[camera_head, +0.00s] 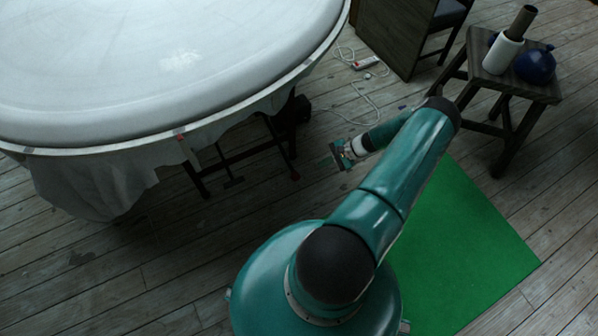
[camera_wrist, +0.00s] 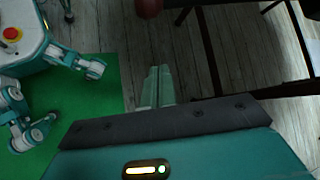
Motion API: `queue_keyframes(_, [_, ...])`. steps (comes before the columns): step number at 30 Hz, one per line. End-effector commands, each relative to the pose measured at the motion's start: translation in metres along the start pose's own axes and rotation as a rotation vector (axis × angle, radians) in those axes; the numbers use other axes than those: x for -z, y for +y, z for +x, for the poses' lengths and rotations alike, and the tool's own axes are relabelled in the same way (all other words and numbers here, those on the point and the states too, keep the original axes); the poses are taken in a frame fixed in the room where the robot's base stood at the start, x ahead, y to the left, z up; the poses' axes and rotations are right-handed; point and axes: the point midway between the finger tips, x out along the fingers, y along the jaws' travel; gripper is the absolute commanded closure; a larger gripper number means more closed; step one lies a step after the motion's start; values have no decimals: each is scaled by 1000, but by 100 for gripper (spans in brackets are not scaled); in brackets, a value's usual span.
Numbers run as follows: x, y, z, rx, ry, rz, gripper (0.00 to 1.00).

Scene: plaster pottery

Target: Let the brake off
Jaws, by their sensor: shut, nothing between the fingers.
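A large round table-like wheel with a pale top (camera_head: 170,60) and hanging cloth fills the upper left of the head view.
A dark T-shaped bar (camera_head: 232,182) stands under the cloth. A green mat (camera_head: 470,240) lies under my body. A wooden stool (camera_head: 520,88) with a white cylinder (camera_head: 502,54) and a blue pot (camera_head: 535,64) stands upper right. A white cable (camera_head: 365,88) lies on the floor.

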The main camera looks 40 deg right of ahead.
Motion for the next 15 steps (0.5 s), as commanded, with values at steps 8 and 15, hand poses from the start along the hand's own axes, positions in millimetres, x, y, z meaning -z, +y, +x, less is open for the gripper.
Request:
queue_keyframes(8, [-1,-1,8,-2,-2,-2,100])
queue_keyframes(15, [-2,-2,48,-4,-5,-3,100])
